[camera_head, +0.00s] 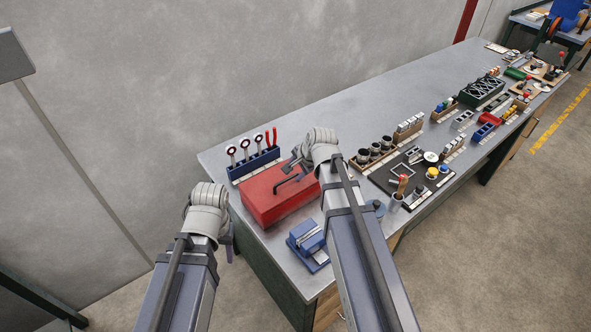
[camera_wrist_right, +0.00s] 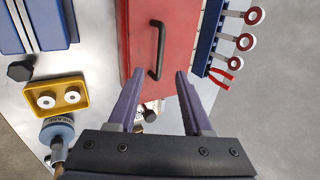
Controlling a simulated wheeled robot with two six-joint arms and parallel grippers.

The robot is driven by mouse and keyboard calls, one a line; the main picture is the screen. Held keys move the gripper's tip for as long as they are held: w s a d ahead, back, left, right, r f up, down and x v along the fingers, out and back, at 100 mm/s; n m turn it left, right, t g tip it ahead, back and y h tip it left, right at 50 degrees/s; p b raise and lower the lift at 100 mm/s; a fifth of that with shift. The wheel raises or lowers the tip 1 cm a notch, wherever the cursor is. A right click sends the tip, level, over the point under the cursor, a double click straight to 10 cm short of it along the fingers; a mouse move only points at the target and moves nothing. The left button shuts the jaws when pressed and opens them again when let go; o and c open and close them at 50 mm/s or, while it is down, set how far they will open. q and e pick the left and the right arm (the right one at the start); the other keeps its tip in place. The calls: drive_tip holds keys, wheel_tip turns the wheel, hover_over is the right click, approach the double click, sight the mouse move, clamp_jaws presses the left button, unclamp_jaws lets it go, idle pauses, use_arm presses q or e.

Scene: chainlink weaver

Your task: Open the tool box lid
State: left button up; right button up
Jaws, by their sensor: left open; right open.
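The red tool box (camera_head: 262,205) stands at the near left end of the workbench, with its lid shut. Its black handle (camera_wrist_right: 157,50) lies on the lid and also shows in the head view (camera_head: 287,182). My right gripper (camera_head: 298,160) is over the right rear part of the box. In the right wrist view its purple fingers (camera_wrist_right: 159,75) are open and empty, with the handle ahead between the tips; the exact gap cannot be told. My left gripper (camera_head: 229,243) is left of the bench end, apart from the box, its fingers largely hidden by the wrist.
A blue rack (camera_head: 254,164) with several tools stands behind the box. A blue vise-like block (camera_head: 308,240) is in front of it. A yellow tray (camera_wrist_right: 56,97) shows in the wrist view. A dark board (camera_head: 383,180) with parts lies to the right. The bench's back middle is clear.

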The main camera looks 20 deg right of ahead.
sight(287, 179)
drive_tip(key=b+x, duration=0.8)
drive_tip(key=x, duration=0.1)
drive_tip(key=shift+f, duration=0.15)
drive_tip(key=shift+a, duration=0.1)
clamp_jaws()
idle(0.4)
